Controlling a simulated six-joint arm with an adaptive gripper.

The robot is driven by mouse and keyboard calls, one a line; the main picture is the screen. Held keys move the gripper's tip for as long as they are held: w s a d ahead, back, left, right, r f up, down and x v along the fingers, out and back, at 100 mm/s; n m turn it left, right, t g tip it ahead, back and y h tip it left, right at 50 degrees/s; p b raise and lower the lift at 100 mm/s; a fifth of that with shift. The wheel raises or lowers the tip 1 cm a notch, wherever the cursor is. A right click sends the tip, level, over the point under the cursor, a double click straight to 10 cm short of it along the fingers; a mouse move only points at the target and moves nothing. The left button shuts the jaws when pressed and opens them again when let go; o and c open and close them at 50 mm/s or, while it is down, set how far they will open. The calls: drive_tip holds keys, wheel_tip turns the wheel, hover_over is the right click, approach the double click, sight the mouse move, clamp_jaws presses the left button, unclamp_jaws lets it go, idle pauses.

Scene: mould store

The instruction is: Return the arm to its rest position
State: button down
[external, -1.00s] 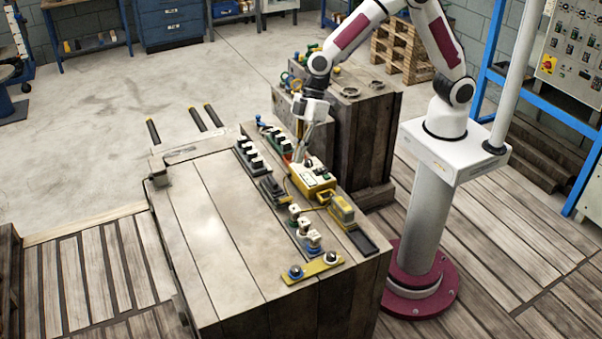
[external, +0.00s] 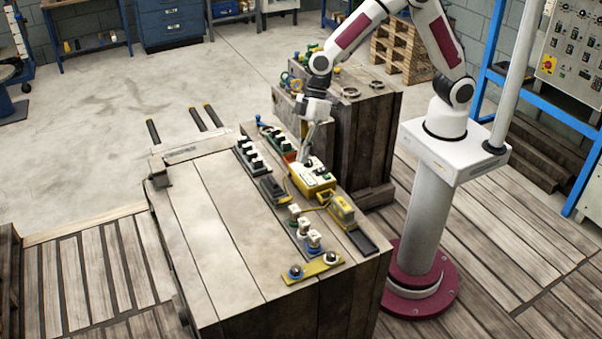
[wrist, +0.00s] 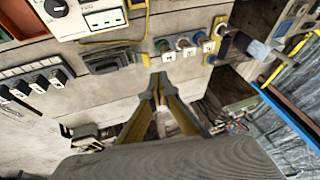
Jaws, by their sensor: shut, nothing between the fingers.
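My gripper (external: 304,157) hangs from my arm just above the yellow and white control box (external: 312,178) on the wooden bench (external: 215,235). Its fingers are together with nothing between them. In the wrist view the closed fingertips (wrist: 158,80) point toward the bench top. The box's white face with a black knob shows at the upper left of that view. I cannot tell from the external view whether the fingertips touch the box.
A row of black switches (external: 250,155), a yellow block (external: 341,209), several white-topped connectors (external: 303,228) and a yellow plate with two dark knobs (external: 315,267) sit on the bench. A dark wooden cabinet (external: 365,140) stands behind. The bench's left half is clear.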

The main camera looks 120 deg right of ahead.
drive_tip(key=s+r+h, duration=0.1)
drive_tip(key=s+r, duration=0.4)
drive_tip(key=s, duration=0.6)
drive_tip(key=s+a+r+t+h, duration=0.1)
drive_tip(key=s+r, duration=0.5)
drive_tip(key=s, duration=0.6)
drive_tip(key=s+r+m, duration=0.1)
drive_tip(key=s+r, duration=0.4)
drive_tip(key=s, duration=0.6)
drive_tip(key=shift+s+a+r+t+h, duration=0.15)
drive_tip(key=shift+a+r+t+h, duration=0.15)
drive_tip(key=shift+h, duration=0.1)
